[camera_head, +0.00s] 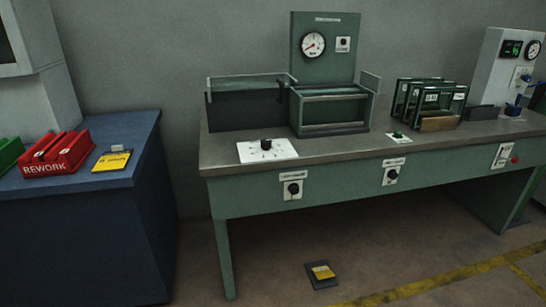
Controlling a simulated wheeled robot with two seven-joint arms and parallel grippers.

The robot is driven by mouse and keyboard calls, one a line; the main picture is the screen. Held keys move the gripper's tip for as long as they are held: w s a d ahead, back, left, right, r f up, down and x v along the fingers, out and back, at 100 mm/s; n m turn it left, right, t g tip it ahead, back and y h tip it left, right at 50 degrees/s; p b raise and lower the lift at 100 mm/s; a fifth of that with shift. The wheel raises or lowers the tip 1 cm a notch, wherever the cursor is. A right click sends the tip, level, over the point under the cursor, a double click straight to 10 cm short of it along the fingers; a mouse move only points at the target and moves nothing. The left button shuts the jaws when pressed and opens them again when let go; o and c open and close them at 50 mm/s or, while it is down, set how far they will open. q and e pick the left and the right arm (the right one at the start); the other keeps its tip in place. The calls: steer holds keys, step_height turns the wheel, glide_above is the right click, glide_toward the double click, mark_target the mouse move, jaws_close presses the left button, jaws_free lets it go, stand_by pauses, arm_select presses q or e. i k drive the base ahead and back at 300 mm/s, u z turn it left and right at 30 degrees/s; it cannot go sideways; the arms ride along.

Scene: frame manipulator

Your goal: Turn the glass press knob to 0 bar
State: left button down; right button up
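A green press-like unit (339,50) stands on the green workbench, with a round white gauge (313,44) on its upright panel. The gauge's scale is too small to read. A black knob (266,144) sits on a white dial plate (284,153) in front of the unit, on the bench top. Two more black knobs, a left one (293,188) and a middle one (391,174), are on white plates on the bench's front face. Their labels are unreadable, so I cannot tell which knob is the glass press knob. Neither gripper is in view.
Green frames (429,98) and a grey gauge unit (504,67) stand on the workbench (225,150) further right. A blue table (130,170) at left holds a red REWORK bin (60,154). A foot pedal (321,274) lies on the floor, near yellow line marking (440,282).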

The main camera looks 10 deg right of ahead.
mark_target(265, 144)
steer(key=u, duration=1)
steer(key=i, duration=1.1)
steer(key=z, duration=0.25)
